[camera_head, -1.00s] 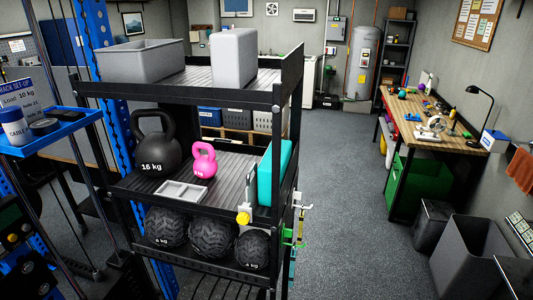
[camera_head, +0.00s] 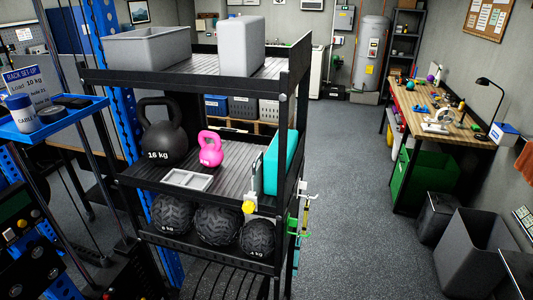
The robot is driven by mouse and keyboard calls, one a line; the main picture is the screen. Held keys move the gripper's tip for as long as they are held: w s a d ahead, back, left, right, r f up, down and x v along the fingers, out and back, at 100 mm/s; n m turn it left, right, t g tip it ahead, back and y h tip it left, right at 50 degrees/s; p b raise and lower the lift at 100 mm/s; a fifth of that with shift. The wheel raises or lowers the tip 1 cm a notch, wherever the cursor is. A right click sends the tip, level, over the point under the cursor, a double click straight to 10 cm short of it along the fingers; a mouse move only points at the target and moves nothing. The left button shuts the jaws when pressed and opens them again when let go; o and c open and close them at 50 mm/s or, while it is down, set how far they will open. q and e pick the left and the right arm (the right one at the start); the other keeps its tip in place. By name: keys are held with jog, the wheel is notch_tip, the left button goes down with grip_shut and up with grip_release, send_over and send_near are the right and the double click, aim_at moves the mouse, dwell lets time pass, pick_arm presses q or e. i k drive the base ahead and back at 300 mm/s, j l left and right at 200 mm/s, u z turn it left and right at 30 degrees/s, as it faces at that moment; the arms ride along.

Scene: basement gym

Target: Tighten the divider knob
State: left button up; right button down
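A yellow knob (camera_head: 249,207) shows at the front edge of the middle shelf, right of centre. It sits at the foot of a thin upright plate (camera_head: 257,175), which looks like the divider. The plate stands on the shelf just left of a teal block (camera_head: 281,163). I cannot tell from this view how tight the knob is. Neither of my grippers shows in the head view.
The black rack (camera_head: 178,79) holds a black kettlebell (camera_head: 163,132), a pink kettlebell (camera_head: 210,149), a grey tray (camera_head: 188,179) and, lower, several medicine balls (camera_head: 217,225). A blue tray (camera_head: 52,124) stands left.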

aim_at(248, 207)
jog(key=j, duration=0.7)
jog(key=k+j, duration=0.1)
jog(key=j, duration=0.6)
